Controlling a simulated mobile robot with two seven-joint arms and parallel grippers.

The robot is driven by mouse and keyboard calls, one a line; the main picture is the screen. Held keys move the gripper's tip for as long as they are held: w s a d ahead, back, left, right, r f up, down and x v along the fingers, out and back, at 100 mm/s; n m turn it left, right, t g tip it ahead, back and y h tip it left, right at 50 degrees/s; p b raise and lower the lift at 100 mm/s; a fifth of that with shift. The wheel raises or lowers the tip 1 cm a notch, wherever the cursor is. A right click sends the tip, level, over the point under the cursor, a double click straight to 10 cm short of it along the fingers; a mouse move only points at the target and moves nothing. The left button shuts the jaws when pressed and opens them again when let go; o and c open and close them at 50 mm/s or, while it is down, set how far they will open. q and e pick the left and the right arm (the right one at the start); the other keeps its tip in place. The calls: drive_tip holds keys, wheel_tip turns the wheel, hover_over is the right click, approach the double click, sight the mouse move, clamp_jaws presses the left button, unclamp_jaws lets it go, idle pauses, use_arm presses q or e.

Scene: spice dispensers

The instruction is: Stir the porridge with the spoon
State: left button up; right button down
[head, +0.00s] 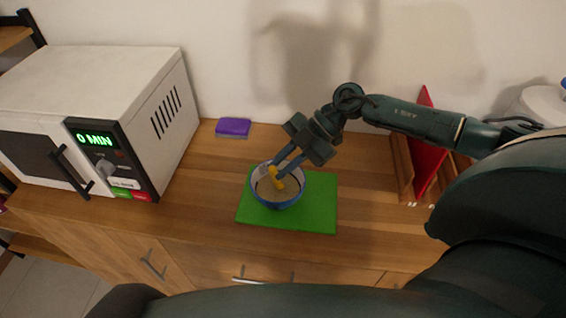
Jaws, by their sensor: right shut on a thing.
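A blue bowl with a pale inside (278,205) stands on a green mat (318,212) on the wooden counter. Tan porridge (268,190) lies in the bowl. A yellow spoon (276,180) stands in the bowl, with its lower end at the porridge. My right gripper (281,167) reaches down from the upper right and is shut on the spoon just above the bowl. Its fingers hide part of the spoon and the bowl's back rim. My left gripper is not in view.
A white microwave (120,85) reading 0 MIN stands at the left. A purple block-like thing (233,127) lies at the back by the wall. A wooden rack (403,165) with a red board (424,150) stands at the right. The counter between microwave and mat is clear.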

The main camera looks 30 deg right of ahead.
drive_tip(key=shift+s+a+r, duration=0.25)
drive_tip(key=shift+s+r, duration=0.05)
drive_tip(key=shift+r, duration=0.55)
drive_tip(key=shift+s+a+r, duration=0.25)
drive_tip(key=shift+s+r, duration=0.1)
drive_tip(key=shift+r, duration=0.55)
drive_tip(key=shift+s+a+r, duration=0.25)
drive_tip(key=shift+s+r, duration=0.05)
drive_tip(key=shift+r, duration=0.55)
drive_tip(key=shift+r, duration=2.5)
